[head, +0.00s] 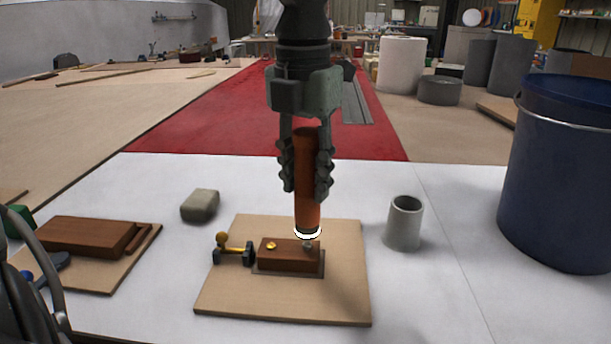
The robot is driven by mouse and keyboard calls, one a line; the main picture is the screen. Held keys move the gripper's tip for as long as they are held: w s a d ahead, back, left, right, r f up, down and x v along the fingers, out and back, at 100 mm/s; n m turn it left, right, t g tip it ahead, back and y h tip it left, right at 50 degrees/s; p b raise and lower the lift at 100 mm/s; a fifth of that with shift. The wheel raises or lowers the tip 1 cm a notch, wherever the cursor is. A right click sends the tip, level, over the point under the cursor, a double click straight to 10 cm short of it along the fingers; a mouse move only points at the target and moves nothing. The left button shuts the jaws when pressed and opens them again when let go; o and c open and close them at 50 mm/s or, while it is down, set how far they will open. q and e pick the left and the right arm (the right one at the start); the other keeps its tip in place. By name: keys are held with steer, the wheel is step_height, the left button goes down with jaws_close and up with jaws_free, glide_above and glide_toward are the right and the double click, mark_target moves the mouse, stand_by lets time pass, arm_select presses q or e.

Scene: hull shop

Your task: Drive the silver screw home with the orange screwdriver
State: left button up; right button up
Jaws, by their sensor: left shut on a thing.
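My left gripper (306,185) points down in the middle of the head view and is shut on the orange screwdriver (307,210). The screwdriver is upright, with a dark and white ring at its lower end. Directly below it, the silver screw (307,245) stands at the right end of a small brown wood block (290,256). I cannot tell whether the screwdriver's tip touches the screw; the tip is hardly visible. A brass screw (271,245) sits in the block's left part. My right gripper is not in view.
The block lies on a tan board (283,304) on the white table. A small dark clamp-like piece with a brass knob (222,239) is left of it. A grey cup (404,222), a blue bin (562,175), a grey-brown lump (200,205) and a brown block (83,236) stand around.

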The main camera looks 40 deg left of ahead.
mark_target(306, 130)
arm_select(q)
steer(key=shift+f+b, duration=0.3)
steer(key=shift+b, duration=0.35)
stand_by(1.5)
steer(key=shift+r+p, duration=2.15)
steer(key=shift+r, duration=1.4)
steer(key=shift+f, duration=0.1)
